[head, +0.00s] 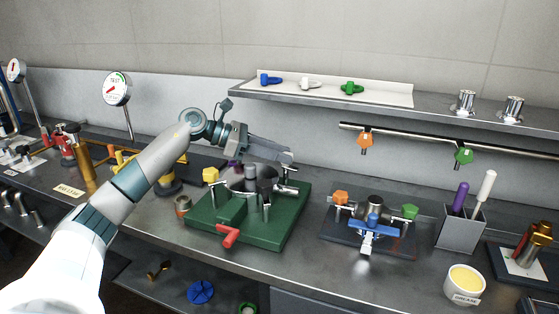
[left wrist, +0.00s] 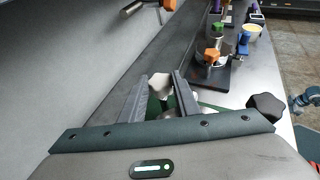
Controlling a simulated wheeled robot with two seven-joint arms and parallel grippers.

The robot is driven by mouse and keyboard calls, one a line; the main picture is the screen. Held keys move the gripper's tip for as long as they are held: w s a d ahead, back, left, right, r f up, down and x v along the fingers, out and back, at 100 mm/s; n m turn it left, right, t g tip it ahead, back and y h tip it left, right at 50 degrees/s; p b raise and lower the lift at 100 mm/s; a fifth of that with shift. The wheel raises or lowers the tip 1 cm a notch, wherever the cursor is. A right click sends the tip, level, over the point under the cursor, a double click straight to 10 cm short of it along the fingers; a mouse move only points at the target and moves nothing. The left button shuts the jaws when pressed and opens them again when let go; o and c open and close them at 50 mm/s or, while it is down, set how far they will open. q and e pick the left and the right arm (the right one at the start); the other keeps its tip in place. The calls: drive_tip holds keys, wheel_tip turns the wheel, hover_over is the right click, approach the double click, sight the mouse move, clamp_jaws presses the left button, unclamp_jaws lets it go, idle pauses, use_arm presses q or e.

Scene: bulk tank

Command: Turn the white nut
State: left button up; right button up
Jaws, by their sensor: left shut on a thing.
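The white nut (left wrist: 160,85) is a pale hexagonal knob between the two fingers of my left gripper (left wrist: 160,96) in the left wrist view. My left gripper is shut on it. In the head view my left gripper (head: 291,160) reaches over the back right of a green-based fixture (head: 275,238), and it hides the nut there. The fixture also carries a yellow nut (head: 211,175), a purple nut (head: 233,163) partly behind the gripper, and a red handle (head: 229,236).
A dark plate (head: 345,241) with orange and green nuts and a blue clamp stands to the right. Further right are a tool holder (head: 459,228) and a grease pot (head: 464,285). A shelf (head: 425,108) and a pipe (head: 400,139) run along the wall behind.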

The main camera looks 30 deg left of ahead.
use_arm(q)
drive_tip(key=m+g+h, duration=0.1)
drive_tip(key=m+g, duration=0.1)
drive_tip(key=m+g+h, duration=0.1)
drive_tip(key=g, duration=0.1)
drive_tip(key=w+m+g+h+b, duration=0.1)
drive_tip(key=m+g, duration=0.1)
drive_tip(key=shift+a+m, duration=0.2)
drive_tip(key=shift+m, duration=0.1)
use_arm(e)
drive_tip(key=r, duration=0.3)
drive_tip(key=shift+w+a+r, duration=0.2)
drive_tip(key=shift+w+r, duration=0.15)
drive_tip(key=shift+w, duration=0.05)
drive_tip(key=shift+s, duration=0.1)
drive_tip(key=shift+r, duration=0.15)
use_arm(q)
drive_tip(key=o, duration=1.1)
drive_tip(key=shift+c, duration=0.2)
